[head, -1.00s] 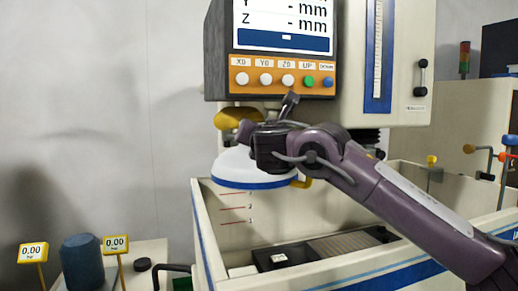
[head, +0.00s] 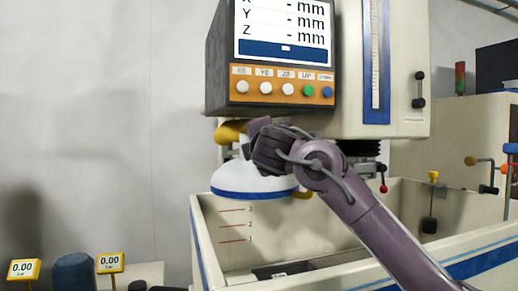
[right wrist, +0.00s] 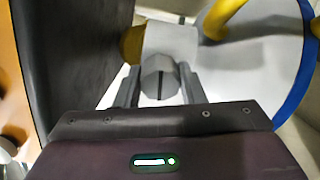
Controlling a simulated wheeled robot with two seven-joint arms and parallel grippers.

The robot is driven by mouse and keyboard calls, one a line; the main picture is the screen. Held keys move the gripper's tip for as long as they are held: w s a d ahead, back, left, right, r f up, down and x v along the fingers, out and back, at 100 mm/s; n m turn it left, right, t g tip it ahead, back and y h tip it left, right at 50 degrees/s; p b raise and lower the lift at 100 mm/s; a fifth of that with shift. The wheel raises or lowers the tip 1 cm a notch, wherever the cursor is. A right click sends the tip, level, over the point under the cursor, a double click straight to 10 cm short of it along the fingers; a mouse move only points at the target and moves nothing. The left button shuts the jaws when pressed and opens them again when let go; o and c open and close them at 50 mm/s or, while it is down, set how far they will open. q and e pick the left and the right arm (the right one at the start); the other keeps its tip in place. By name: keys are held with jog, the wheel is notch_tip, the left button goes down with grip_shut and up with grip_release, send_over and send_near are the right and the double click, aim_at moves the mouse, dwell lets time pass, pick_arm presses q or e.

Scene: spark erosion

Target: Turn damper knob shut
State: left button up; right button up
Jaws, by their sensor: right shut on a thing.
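A grey damper knob (right wrist: 160,82) with a dark slot line shows in the right wrist view, on the pale duct above a white hood (head: 238,178) with a blue rim. My right gripper (right wrist: 158,88) has its two fingers on either side of the knob and is shut on it. In the head view, my right gripper (head: 252,143) is in front of the hood's upper part and hides the knob. My left gripper is not in view.
A control panel (head: 270,88) with buttons hangs just above my right gripper. A yellow duct (head: 229,132) runs by the hood. The open machine tank (head: 218,245) lies below. Gauge signs (head: 110,263) stand at the lower left.

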jog(key=shift+m, duration=0.7)
jog(key=o, duration=1)
jog(key=shift+s+f+b, duration=0.15)
jog(key=shift+s+b, duration=0.2)
jog(key=shift+b, duration=0.1)
jog(key=s+d+b, duration=0.1)
jog(key=s+b, duration=0.2)
jog(key=s, duration=0.4)
